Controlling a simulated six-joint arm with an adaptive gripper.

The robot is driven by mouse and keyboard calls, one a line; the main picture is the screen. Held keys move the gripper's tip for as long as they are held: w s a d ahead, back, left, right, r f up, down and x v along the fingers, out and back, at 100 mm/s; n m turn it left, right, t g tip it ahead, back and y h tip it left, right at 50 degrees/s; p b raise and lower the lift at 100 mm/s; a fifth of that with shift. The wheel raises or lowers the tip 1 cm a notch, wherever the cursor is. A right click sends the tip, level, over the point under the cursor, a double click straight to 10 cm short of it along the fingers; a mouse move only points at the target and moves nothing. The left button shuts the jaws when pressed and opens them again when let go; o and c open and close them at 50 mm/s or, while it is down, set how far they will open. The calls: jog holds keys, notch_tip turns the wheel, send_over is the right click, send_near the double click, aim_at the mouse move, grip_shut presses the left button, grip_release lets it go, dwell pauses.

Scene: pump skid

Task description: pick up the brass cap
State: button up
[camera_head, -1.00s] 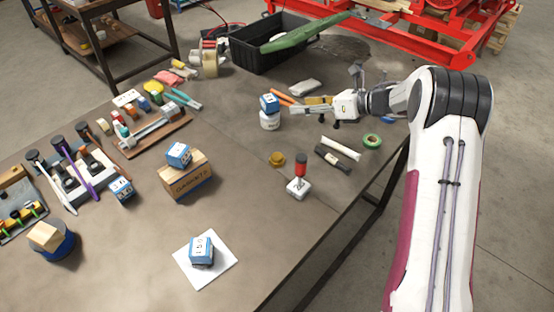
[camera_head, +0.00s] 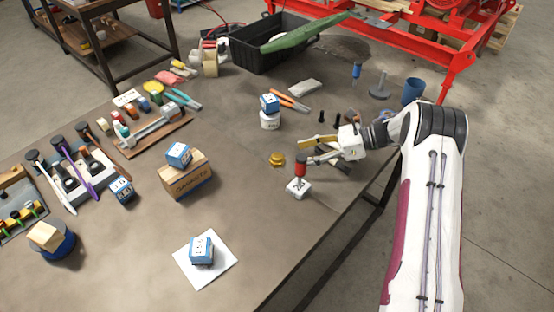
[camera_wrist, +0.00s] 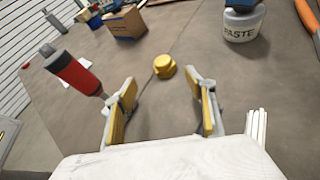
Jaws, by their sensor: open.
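The brass cap (camera_head: 277,159) is a small gold round piece lying on the table, left of my gripper in the head view. In the wrist view the brass cap (camera_wrist: 164,66) lies beyond my fingertips, roughly centred between them. My gripper (camera_head: 306,150) is open and empty, its fingers pointing left toward the cap. In the wrist view the two gold-padded fingers of my gripper (camera_wrist: 167,90) stand apart with bare table between them.
A red-handled tool on a white block (camera_head: 299,188) stands close in front of my gripper; its red handle (camera_wrist: 75,73) is left of my fingers. A paste jar (camera_head: 270,121) with a blue box (camera_head: 269,103) on it stands behind. A gaskets box (camera_head: 187,182) stands left.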

aim_at(282, 155)
jog(key=shift+x, duration=1.25)
jog(key=shift+w, duration=0.1)
jog(key=shift+w+x, duration=0.2)
jog(key=shift+x, duration=1.1)
jog(key=shift+w+x, duration=0.2)
jog(key=shift+x, duration=1.15)
jog(key=shift+r, duration=0.15)
jog(key=c, duration=1.3)
